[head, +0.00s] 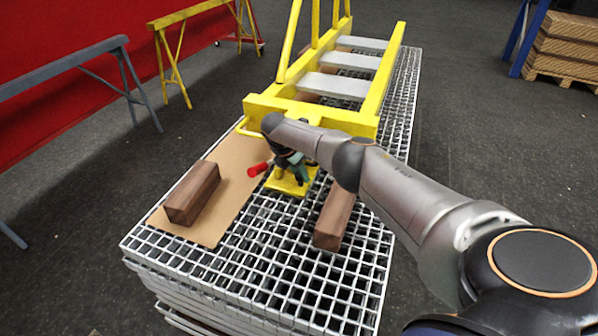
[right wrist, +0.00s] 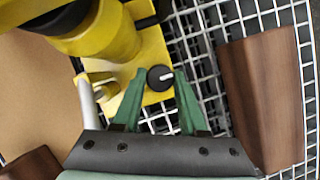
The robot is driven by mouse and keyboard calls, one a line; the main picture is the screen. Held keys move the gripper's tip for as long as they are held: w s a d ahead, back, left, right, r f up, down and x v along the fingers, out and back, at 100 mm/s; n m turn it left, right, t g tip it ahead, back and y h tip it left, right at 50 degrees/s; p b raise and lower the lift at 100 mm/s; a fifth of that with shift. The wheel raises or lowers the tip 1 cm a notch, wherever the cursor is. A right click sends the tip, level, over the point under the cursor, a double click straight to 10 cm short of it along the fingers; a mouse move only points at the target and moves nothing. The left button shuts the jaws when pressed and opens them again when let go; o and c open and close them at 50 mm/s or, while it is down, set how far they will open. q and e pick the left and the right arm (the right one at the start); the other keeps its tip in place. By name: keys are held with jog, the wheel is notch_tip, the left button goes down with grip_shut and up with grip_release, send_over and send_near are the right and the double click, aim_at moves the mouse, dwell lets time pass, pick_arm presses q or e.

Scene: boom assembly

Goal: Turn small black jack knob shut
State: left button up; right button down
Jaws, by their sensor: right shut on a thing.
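The small black jack knob (right wrist: 160,77) has a pale mark on its top and sits on the yellow jack (right wrist: 110,45) in the right wrist view. My right gripper (right wrist: 159,82) has its green fingers on both sides of the knob and is shut on it. In the head view, my right gripper (head: 291,172) is over the yellow jack base (head: 288,188), and the knob is hidden there. A red handle (head: 259,169) sticks out to the left of the jack. My left gripper is not in view.
The yellow boom frame (head: 310,112) rests just behind the gripper. One wooden block (head: 333,222) lies right of the jack, another (head: 192,192) on the brown sheet (head: 232,180) at left. The front of the grating (head: 270,275) is clear.

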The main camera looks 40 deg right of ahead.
jog(key=shift+c, duration=2.3)
grip_release()
jog(key=p+v, duration=0.5)
jog(key=v, duration=0.7)
jog(key=shift+r, duration=0.3)
